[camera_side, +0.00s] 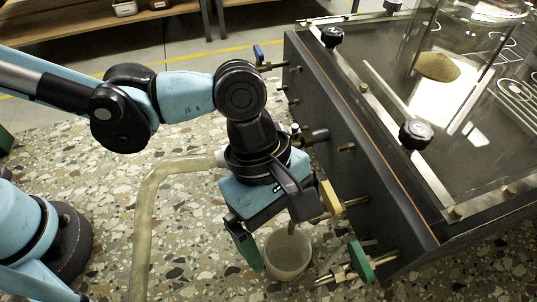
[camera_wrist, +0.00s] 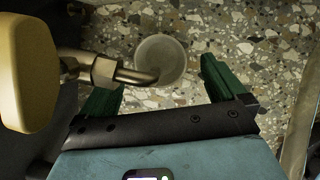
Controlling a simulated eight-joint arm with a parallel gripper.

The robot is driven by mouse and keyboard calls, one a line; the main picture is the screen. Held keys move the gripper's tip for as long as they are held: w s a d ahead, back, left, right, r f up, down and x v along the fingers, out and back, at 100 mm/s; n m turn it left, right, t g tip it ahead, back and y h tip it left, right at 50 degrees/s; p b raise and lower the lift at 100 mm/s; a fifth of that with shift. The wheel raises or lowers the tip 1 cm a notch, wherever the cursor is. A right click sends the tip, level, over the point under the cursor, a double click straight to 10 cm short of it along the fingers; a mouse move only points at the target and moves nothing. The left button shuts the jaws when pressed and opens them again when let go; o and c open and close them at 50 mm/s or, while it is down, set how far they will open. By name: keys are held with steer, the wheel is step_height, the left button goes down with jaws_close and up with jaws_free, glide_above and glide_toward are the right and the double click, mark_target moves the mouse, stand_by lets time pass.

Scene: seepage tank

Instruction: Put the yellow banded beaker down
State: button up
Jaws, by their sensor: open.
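A pale, translucent beaker (camera_side: 288,252) stands upright on the speckled floor beside the tank; I cannot make out a yellow band on it. In the wrist view the beaker (camera_wrist: 160,57) shows between and just beyond the fingertips, looking empty. My gripper (camera_side: 268,245) is open, its green fingers spread; in the side view one finger is left of the beaker and the other is hidden. In the wrist view my gripper (camera_wrist: 157,75) has a gap on the right between finger and beaker. I cannot tell whether the left finger touches it.
A bent brass spout (camera_wrist: 130,74) with a yellow handle (camera_wrist: 28,72) reaches over the beaker's near rim. The dark tank (camera_side: 370,170) has several valves, including a green-handled one (camera_side: 360,262) close right of the beaker. A pale hose (camera_side: 145,220) lies left; speckled floor is free around it.

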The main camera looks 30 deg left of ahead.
steer(key=shift+r, duration=1.75)
steer(key=s+a+r+g+h, duration=0.1)
steer(key=s+a+r+g, duration=0.15)
steer(key=a+r, duration=0.75)
steer(key=w+a+f+m+t+y, duration=0.1)
steer(key=w+a+m+t, duration=0.3)
steer(key=a, duration=0.4)
steer(key=w+a+f+m+t+y, duration=0.2)
steer(key=w+a+f+m+t, duration=0.1)
steer(key=a, duration=0.6)
steer(key=w+a+f+m+t+y, duration=0.2)
steer(key=w+a+f+m+t, duration=0.2)
steer(key=a+m, duration=0.2)
steer(key=shift+w+a+m+t, duration=0.3)
steer(key=shift+w+a+t, duration=0.1)
steer(key=shift+a, duration=0.8)
steer(key=shift+c, duration=0.3)
